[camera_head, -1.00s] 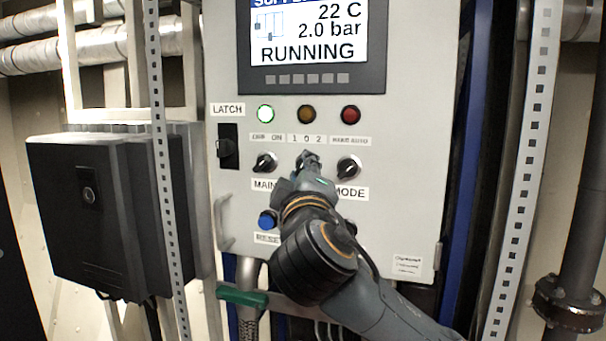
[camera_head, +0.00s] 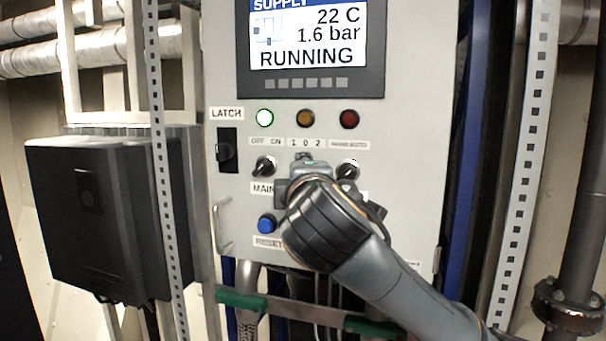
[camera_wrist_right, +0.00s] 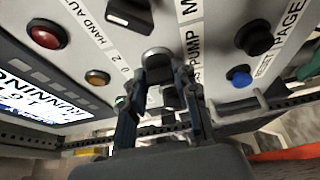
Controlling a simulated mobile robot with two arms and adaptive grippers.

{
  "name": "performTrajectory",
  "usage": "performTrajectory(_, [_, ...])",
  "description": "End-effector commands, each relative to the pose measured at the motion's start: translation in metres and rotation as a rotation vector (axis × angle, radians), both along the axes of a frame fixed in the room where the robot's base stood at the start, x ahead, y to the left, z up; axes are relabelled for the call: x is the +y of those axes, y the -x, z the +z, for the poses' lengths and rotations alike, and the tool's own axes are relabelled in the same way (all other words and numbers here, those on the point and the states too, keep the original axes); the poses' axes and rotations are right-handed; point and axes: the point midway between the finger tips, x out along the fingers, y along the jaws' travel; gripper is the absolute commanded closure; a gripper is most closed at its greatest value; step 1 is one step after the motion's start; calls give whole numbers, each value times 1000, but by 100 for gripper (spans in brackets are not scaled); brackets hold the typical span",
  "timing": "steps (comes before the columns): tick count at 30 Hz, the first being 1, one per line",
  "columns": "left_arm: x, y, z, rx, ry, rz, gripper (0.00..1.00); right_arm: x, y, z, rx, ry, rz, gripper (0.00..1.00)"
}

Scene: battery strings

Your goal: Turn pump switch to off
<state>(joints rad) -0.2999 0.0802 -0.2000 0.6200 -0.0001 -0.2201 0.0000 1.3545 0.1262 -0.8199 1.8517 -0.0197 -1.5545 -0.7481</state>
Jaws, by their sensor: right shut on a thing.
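The pump switch (camera_wrist_right: 157,54) is the middle knob in the row on the grey panel, under the "1 0 2" label. My right gripper (camera_wrist_right: 160,76) is shut on it, with one finger on each side in the wrist view. In the head view my right gripper (camera_head: 303,163) and wrist cover nearly all of the switch, so its pointer direction cannot be told. The display (camera_head: 307,40) reads "22 C", "1.6 bar" and "RUNNING". My left gripper is not in view.
The main switch (camera_head: 264,166) is left of the pump switch and the mode switch (camera_head: 348,169) right of it, both close. A green lamp (camera_head: 265,118) is lit above. The blue reset button (camera_head: 267,223) and a metal handle (camera_head: 220,225) are lower left.

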Motion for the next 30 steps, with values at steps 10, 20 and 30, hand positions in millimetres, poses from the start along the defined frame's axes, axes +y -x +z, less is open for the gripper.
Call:
performTrajectory(10, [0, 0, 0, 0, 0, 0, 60, 0, 0, -1, 2, 1, 0, 64])
performTrajectory(20, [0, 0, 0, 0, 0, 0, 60, 0, 0, 0, 1, 0, 0, 47])
performTrajectory(30, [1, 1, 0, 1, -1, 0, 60, -2, 38, 0, -3, 0, 4, 47])
